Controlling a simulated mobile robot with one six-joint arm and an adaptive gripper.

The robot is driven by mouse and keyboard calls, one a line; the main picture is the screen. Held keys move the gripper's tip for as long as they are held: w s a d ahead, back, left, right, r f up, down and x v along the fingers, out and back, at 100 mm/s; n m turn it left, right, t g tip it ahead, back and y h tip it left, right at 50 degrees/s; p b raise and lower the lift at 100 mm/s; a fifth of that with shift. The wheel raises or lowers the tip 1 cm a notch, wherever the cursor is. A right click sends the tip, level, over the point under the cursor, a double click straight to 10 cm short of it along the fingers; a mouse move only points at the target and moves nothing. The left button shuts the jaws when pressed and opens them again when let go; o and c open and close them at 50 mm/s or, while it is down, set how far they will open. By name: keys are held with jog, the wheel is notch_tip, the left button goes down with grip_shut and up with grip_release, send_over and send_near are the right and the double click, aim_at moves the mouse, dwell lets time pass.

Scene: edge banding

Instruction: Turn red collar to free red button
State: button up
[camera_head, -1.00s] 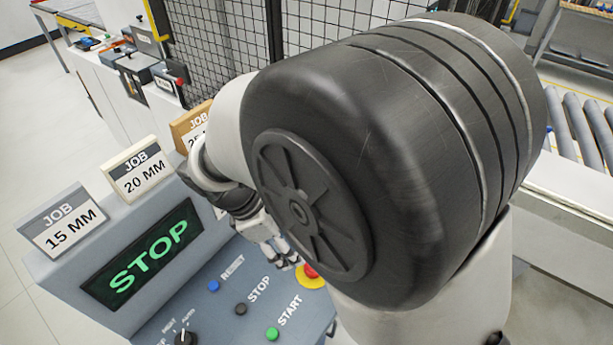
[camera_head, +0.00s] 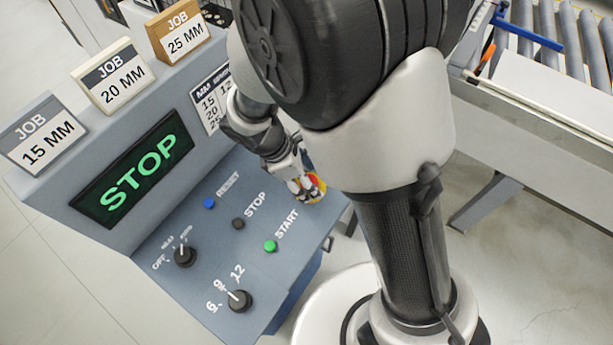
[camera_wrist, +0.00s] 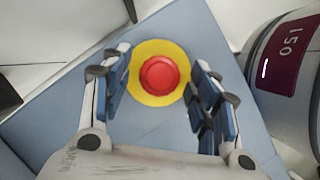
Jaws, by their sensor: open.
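The red button (camera_wrist: 160,75) is a round red mushroom head on a yellow disc (camera_wrist: 150,98), in the upper middle of the wrist view. No separate collar can be told from the button. My gripper (camera_wrist: 160,84) is open, with one finger on each side of the button in the wrist view. Whether the fingers touch it cannot be told. In the head view my gripper (camera_head: 303,186) is over the button's corner of the panel. It partly hides the yellow disc (camera_head: 316,190) there.
The grey-blue panel (camera_head: 185,285) has a blue RESET button (camera_head: 209,202), a dark STOP button (camera_head: 238,224), a green START button (camera_head: 270,246) and two black knobs (camera_head: 185,256). A green STOP display (camera_head: 135,178) and JOB signs (camera_head: 112,76) stand behind. A roller conveyor (camera_head: 545,30) is at the upper right.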

jog(key=shift+c, duration=0.4)
jog(key=c, duration=1)
